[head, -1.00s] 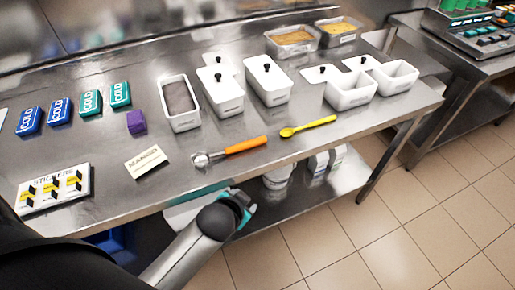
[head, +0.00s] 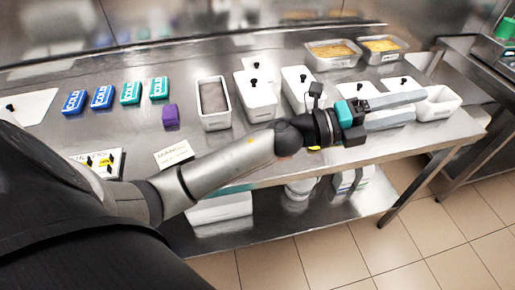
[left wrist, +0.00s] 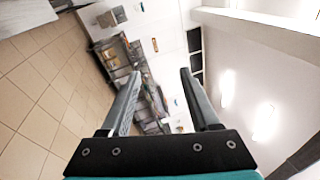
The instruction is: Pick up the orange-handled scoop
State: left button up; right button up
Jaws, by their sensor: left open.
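The orange-handled scoop does not show now; my left arm covers the part of the steel table (head: 60,136) where it lay. My left gripper (head: 420,104) is stretched out to the right over the white tubs at the table's right end. In the left wrist view, its two fingers (left wrist: 160,74) are apart with nothing between them. That view looks out into the room, past the table, and no scoop is seen in it. My right gripper is in neither view.
A bit of the yellow spoon (head: 315,148) shows under my arm. White lidded tubs (head: 257,101) and a grey-filled tub (head: 214,118) stand behind the arm. Blue and green COLD packs (head: 102,97), a purple block (head: 170,117) and a MANGO card (head: 174,153) lie left.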

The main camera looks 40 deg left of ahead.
pick_arm(q)
jog(key=s+a+f+m+g+y, duration=0.2)
jog(key=a+f+m+g+y, duration=0.3)
jog(key=f+m+g, duration=0.65)
jog(key=a+r+m+g+y, duration=0.1)
jog(key=a+m+g+y, duration=0.15)
jog(key=a+y, duration=1.3)
jog(key=a+f+h, duration=0.1)
jog(key=f, duration=0.2)
jog(key=a+f+h, duration=0.1)
jog(key=f+h, duration=0.1)
jog(key=f, duration=0.1)
jog(key=a+f+h, duration=0.2)
jog(key=f, duration=0.1)
jog(key=shift+s+b, duration=0.2)
jog(key=shift+b, duration=0.15)
jog(key=shift+s+a+f, duration=0.1)
jog(key=shift+a+f, duration=0.1)
jog(key=shift+f, duration=1.2)
jog(key=shift+s+a+f, duration=0.1)
jog(key=shift+a+f, duration=0.05)
jog(key=shift+f, duration=1.2)
jog(key=shift+c, duration=0.2)
